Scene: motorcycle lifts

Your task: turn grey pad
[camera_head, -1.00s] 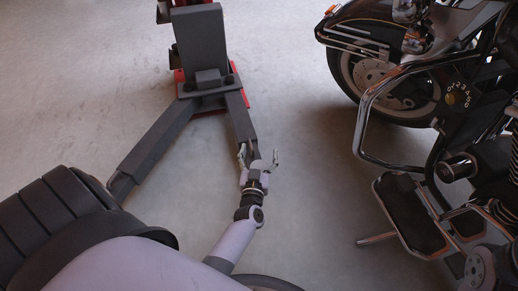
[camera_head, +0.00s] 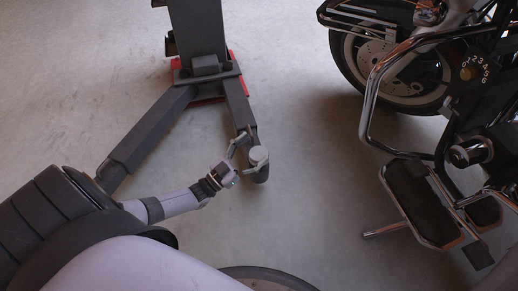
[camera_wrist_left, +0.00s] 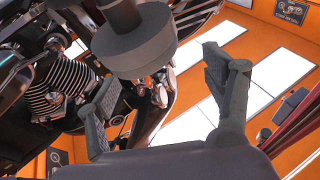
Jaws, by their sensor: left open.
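The grey pad (camera_head: 258,154) is a round disc at the free end of the right-hand dark lift arm (camera_head: 238,104). It also shows in the left wrist view (camera_wrist_left: 135,42) as a thick dark grey disc on a narrower stem. My left gripper (camera_head: 243,157) is at the pad's left side in the head view, with its fingers spread. In the left wrist view my left gripper (camera_wrist_left: 160,78) is open, one finger on each side below the disc. The disc lies a little beyond the fingertips, toward the left finger. Whether a finger touches it, I cannot tell. My right gripper is out of view.
A dark lift column (camera_head: 197,30) with a red base stands at the back, with another lift arm (camera_head: 147,130) reaching down left. A motorcycle (camera_head: 400,60) stands at the right, its footboard (camera_head: 420,203) jutting out. The floor between pad and motorcycle is clear.

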